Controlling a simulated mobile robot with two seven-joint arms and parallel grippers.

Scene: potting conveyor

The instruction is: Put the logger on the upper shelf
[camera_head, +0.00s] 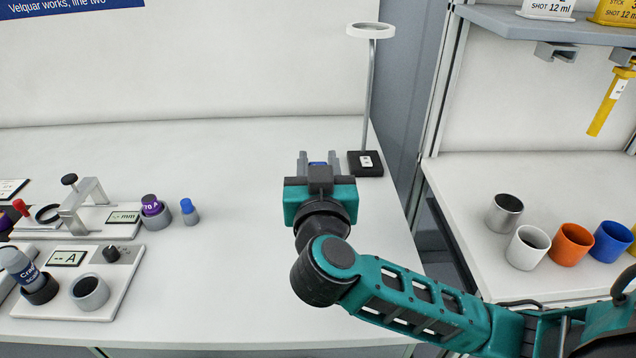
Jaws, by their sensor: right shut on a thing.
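My right gripper (318,158) is above the white bench, left of the ring lamp's foot. It is shut on a small blue thing (318,164), of which only a sliver shows between the fingers. The rest is hidden by the gripper, so I cannot tell for sure that it is the logger. No other logger is clearly visible. A grey upper shelf (545,28) is at the top right, bearing a white and a yellow container, both cut off by the picture edge. My left gripper is not in view.
A ring lamp (369,90) stands behind my right gripper. Gauges and holders (75,285) fill the left of the white bench (220,270). Several cups (571,245) stand on the right bench, and a yellow tool (607,105) hangs under the shelf. A gap separates the benches.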

